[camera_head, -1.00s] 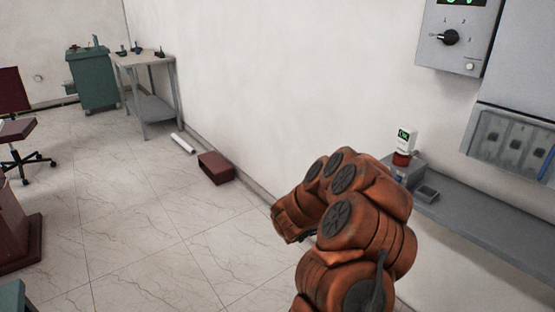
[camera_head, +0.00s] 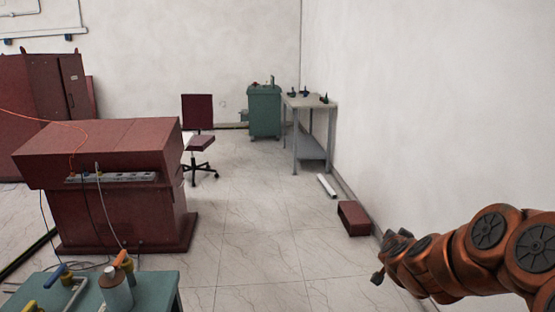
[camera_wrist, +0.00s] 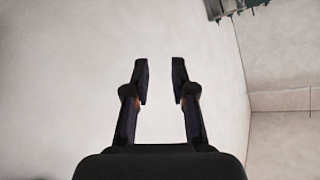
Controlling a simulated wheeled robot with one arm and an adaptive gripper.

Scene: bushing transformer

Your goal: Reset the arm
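My orange arm reaches in from the lower right of the head view, bent, with its dark end pointing left over the floor. My gripper (camera_wrist: 160,82) shows in the wrist view with its two dark fingers apart and nothing between them. Behind the fingers is a plain pale wall (camera_wrist: 60,70). In the head view my gripper (camera_head: 378,277) is small and partly hidden by the arm.
A red console (camera_head: 95,150) stands at left, with a teal table (camera_head: 165,291) holding tools in front. A red box (camera_head: 354,219) and a white bar (camera_head: 327,186) lie along the right wall. A chair (camera_head: 198,142), a green cabinet (camera_head: 264,112) and a workbench (camera_head: 311,103) stand farther back. The middle floor is clear.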

